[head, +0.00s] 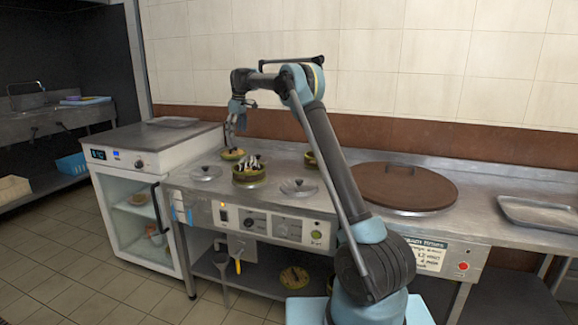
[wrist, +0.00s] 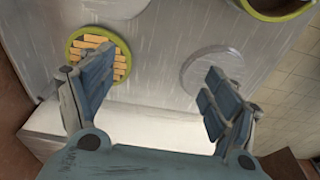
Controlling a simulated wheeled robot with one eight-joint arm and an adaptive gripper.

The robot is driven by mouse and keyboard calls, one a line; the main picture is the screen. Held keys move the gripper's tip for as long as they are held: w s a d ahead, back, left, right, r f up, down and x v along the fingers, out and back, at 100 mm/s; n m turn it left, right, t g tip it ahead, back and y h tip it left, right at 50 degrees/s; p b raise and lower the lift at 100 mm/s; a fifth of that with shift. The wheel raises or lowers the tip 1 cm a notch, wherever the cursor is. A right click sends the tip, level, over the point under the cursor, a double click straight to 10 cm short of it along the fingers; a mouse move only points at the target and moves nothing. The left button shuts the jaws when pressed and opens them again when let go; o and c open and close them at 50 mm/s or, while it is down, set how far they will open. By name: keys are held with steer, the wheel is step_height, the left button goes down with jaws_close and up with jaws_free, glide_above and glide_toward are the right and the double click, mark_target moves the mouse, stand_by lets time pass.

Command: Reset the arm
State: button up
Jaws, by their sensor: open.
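My gripper (head: 235,125) is open and empty above the left back part of the steel counter (head: 190,182), with the arm bent over from the right. In the wrist view its two fingers (wrist: 158,95) are spread wide with nothing between them. A round slatted piece with a yellow-green rim (wrist: 98,48) lies beyond the left finger; the head view shows a small round tan piece (head: 232,154) below the gripper. A grey round lid (wrist: 208,68) is partly hidden by the right finger.
A green-rimmed pot with pale pieces in it (head: 249,174) stands between two metal lids (head: 206,173) (head: 299,187). Another small pot (head: 310,160) is behind my arm. A large brown lid (head: 407,190) and a metal tray (head: 540,213) are right. A glass-fronted cabinet (head: 135,210) stands left.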

steer(key=s+d+r+m, duration=0.2)
steer(key=s+d+r, duration=0.25)
steer(key=d, duration=0.35)
steer(key=s+d+r+m, duration=0.1)
steer(key=s+d+r, duration=0.3)
steer(key=s+d, duration=0.3)
steer(key=s+d+m+t, duration=0.1)
steer(key=s+d+m, duration=0.3)
steer(key=s+d, duration=1.2)
steer(key=s+d+f+m, duration=0.1)
steer(key=s+d+f, duration=0.2)
steer(key=s, duration=0.3)
steer(key=s+d+f+m+h, duration=0.1)
steer(key=s+d+f, duration=0.2)
steer(key=s, duration=0.4)
steer(key=s+d+f+m, duration=0.1)
steer(key=s+d+f, duration=0.3)
steer(key=s, duration=0.2)
steer(key=s+d+f+m, duration=0.3)
steer(key=s+f, duration=1.2)
steer(key=shift+s+d+t+h, duration=0.2)
steer(key=shift+s+t+h, duration=0.05)
steer(key=shift+t+h, duration=0.05)
